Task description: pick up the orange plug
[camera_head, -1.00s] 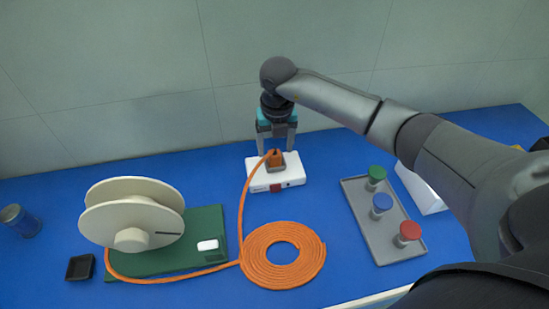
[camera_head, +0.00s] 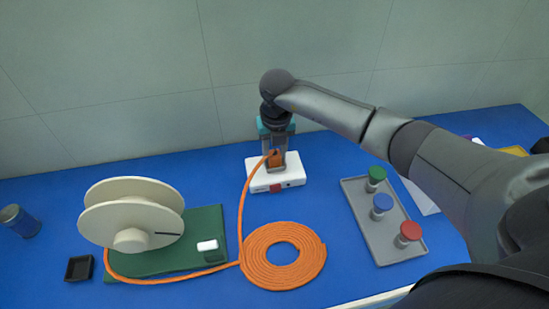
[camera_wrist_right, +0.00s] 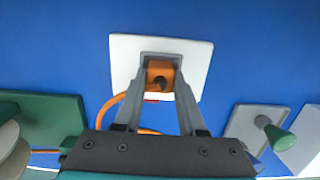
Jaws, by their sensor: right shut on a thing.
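The orange plug (camera_head: 275,158) sits at the grey socket on top of a white box (camera_head: 291,179). In the right wrist view the plug (camera_wrist_right: 160,75) lies between the two fingers, over the middle of the white box (camera_wrist_right: 124,58). My right gripper (camera_head: 276,164) points down at the box and is shut on the plug; in the right wrist view its fingers (camera_wrist_right: 160,82) close in on both sides of it. The orange cable (camera_head: 242,208) runs from the plug down to the coil. I cannot tell whether the plug is clear of the socket. My left gripper is not in view.
A flat orange cable coil (camera_head: 282,256) lies in front. A cream spool (camera_head: 133,215) stands on a green base (camera_head: 205,222) at the left. A grey tray (camera_head: 371,232) with green, blue and red knobs is at the right. The wall rises close behind the box.

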